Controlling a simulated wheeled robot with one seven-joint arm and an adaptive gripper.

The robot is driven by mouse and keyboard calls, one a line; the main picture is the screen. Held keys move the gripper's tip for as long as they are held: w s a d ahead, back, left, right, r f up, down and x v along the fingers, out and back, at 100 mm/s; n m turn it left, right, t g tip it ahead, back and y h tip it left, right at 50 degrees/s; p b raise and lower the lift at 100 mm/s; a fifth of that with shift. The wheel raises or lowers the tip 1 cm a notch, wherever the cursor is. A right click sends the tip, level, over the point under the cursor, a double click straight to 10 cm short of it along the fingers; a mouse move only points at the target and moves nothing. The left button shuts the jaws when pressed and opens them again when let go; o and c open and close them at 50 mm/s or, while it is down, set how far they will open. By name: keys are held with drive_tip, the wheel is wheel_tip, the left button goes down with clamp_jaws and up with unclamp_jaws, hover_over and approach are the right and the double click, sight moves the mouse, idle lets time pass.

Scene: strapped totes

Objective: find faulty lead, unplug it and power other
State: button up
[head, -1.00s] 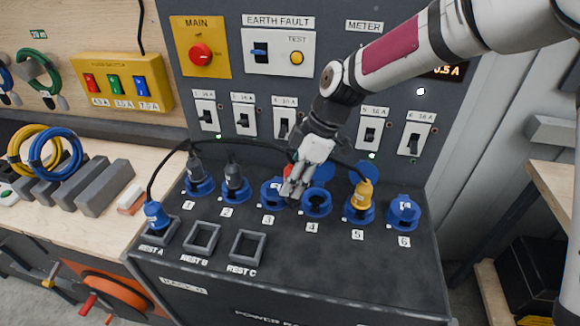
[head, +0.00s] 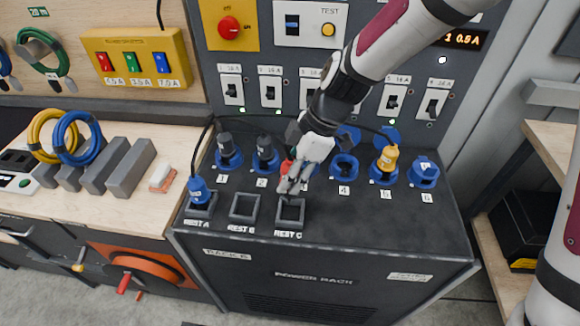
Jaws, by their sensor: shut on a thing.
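My gripper (head: 287,187) is shut on a red plug (head: 287,167), mostly hidden by the fingers, just behind and above the empty-looking REST C holder (head: 290,214). Whether the plug touches the holder cannot be told. A blue plug (head: 199,190) stands in REST A; REST B (head: 244,207) is empty. Dark plugs stand in socket 1 (head: 228,156) and socket 2 (head: 265,160). A yellow plug (head: 387,160) stands in socket 5. Socket 4 (head: 344,166) is open and empty; socket 6 (head: 424,173) has its lid shut. Socket 3 is hidden behind my gripper.
Breaker switches (head: 394,98) line the panel, with a red MAIN knob (head: 229,27) and a meter (head: 466,39) partly hidden by my arm. A black cable arches behind the plugs. The rack's front right top is clear. Coiled cables and grey blocks (head: 130,168) lie on the left bench.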

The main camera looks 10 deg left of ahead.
drive_tip(key=shift+f+b, duration=0.9)
drive_tip(key=shift+f, duration=1.7)
drive_tip(key=shift+f+b, duration=0.7)
drive_tip(key=shift+f, duration=0.8)
drive_tip(key=o, duration=1.3)
drive_tip(key=shift+o, duration=0.2)
drive_tip(key=v, duration=1.2)
drive_tip(key=s+d+r+m+t+h, duration=0.1)
drive_tip(key=s+d+r+m+t, duration=0.1)
drive_tip(key=s+d+r+m, duration=0.2)
drive_tip(key=s+d+r+m+t+h, duration=0.2)
drive_tip(key=s+d+r+m, duration=0.3)
drive_tip(key=d+m, duration=0.5)
drive_tip(key=s+d+r+m+t+h, duration=0.1)
drive_tip(key=s+d+r+m+t, duration=0.1)
drive_tip(key=s+d+r+m, duration=0.2)
drive_tip(key=d+r+m, duration=0.2)
drive_tip(key=d+m, duration=0.1)
drive_tip(key=d, duration=0.1)
drive_tip(key=shift+s+d+m+t, duration=0.15)
drive_tip(key=shift+d+m+t, duration=0.15)
drive_tip(key=shift+d+t, duration=0.1)
